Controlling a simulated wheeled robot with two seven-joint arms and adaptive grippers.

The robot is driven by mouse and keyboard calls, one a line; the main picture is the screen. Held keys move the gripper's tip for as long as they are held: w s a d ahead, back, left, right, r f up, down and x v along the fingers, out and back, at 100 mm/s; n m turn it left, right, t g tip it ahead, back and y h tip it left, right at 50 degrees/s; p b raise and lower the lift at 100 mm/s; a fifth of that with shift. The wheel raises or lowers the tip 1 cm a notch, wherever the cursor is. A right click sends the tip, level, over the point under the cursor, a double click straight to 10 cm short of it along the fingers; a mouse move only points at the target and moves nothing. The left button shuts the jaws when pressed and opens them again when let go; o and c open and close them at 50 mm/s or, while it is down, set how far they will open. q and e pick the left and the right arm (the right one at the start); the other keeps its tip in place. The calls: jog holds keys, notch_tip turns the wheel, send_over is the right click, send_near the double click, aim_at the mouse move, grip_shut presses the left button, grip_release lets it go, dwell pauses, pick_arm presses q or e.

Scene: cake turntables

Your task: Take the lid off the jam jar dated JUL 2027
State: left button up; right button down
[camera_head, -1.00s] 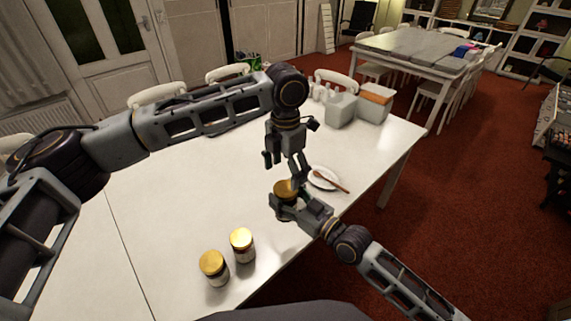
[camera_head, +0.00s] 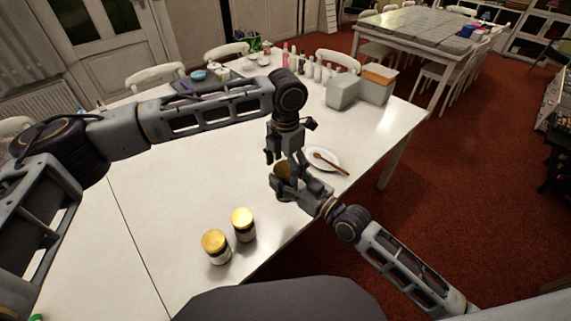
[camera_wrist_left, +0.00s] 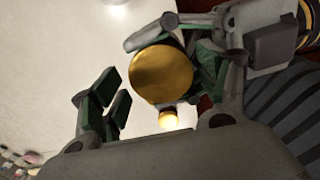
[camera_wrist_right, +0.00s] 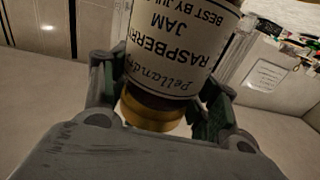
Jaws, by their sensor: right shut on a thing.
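My right gripper (camera_head: 284,193) is shut on a jam jar, held over the table's front edge. In the right wrist view the jar (camera_wrist_right: 178,50) appears inverted; its white label reads "Raspberry Jam, Best by JUL", with the year cut off. Its gold lid (camera_wrist_left: 162,73) shows from above in the left wrist view and partly in the head view (camera_head: 282,170). My left gripper (camera_head: 286,158) points down just above the lid. Its fingers are apart on either side of the lid, open; I see no firm contact.
Two gold-lidded jars (camera_head: 215,244) (camera_head: 243,224) stand on the white table (camera_head: 170,220) at the front. A white plate (camera_head: 322,158) with a brown utensil lies right behind the held jar. Grey containers (camera_head: 342,92) and bottles stand farther back. The table's middle is clear.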

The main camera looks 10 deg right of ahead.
pick_arm(q)
jog(key=c, duration=0.9)
jog(key=shift+o, duration=0.2)
jog(key=shift+n, duration=1.7)
jog(key=o, duration=1.1)
jog(key=shift+r, duration=0.1)
jog(key=shift+r, duration=2.2)
jog(key=shift+r, duration=0.15)
jog(key=shift+c, duration=0.2)
